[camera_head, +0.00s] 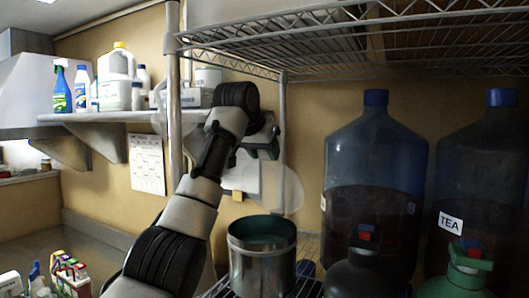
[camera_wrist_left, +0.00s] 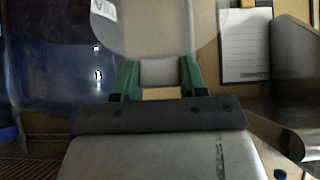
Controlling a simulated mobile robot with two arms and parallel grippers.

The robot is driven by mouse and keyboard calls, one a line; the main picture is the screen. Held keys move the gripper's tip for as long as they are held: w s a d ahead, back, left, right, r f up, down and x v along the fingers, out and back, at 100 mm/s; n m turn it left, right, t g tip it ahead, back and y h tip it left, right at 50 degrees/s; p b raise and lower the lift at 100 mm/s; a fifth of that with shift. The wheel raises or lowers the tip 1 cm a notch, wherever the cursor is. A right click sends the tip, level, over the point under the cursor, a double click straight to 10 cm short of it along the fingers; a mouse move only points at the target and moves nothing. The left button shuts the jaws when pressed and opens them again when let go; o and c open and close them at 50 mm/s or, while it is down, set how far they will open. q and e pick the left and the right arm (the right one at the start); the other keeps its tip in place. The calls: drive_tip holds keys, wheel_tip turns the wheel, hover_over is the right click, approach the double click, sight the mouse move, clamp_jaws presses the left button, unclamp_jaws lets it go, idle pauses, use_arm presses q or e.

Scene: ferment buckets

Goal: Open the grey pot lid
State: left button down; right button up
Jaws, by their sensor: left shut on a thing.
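The grey pot (camera_head: 262,262) stands upright on a wire shelf, and its top is open with the inside showing. My left gripper (camera_head: 263,150) is raised above and behind the pot. In the left wrist view its green fingers (camera_wrist_left: 160,74) are shut on the grey pot lid (camera_wrist_left: 155,32), a pale, rounded disc. In the head view the lid (camera_head: 287,190) looks translucent and hangs tilted on edge, apart from the pot rim. My right gripper is not in view.
Large blue jugs (camera_head: 374,160) with dark liquid stand at the right; one is labelled TEA. A wire shelf (camera_head: 330,45) hangs overhead, with a metal post (camera_head: 173,100) at the left. Wall shelf holds cleaning bottles (camera_head: 115,92).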

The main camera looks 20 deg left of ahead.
use_arm(q)
drive_tip(key=shift+r, duration=0.25)
drive_tip(key=c, duration=0.9)
unclamp_jaws()
drive_tip(key=shift+c, duration=0.2)
drive_tip(key=o, duration=0.3)
drive_tip(key=shift+s+d, duration=0.1)
drive_tip(key=shift+s, duration=0.25)
drive_tip(key=shift+o, duration=0.2)
drive_tip(key=s+r+b, duration=0.1)
drive_tip(key=s+b, duration=0.6)
drive_tip(key=s+a+r+b, duration=0.1)
drive_tip(key=s+r+b, duration=0.1)
drive_tip(key=s+b, duration=0.5)
drive_tip(key=shift+s+r, duration=0.25)
drive_tip(key=shift+s, duration=0.55)
drive_tip(key=shift+a, duration=0.1)
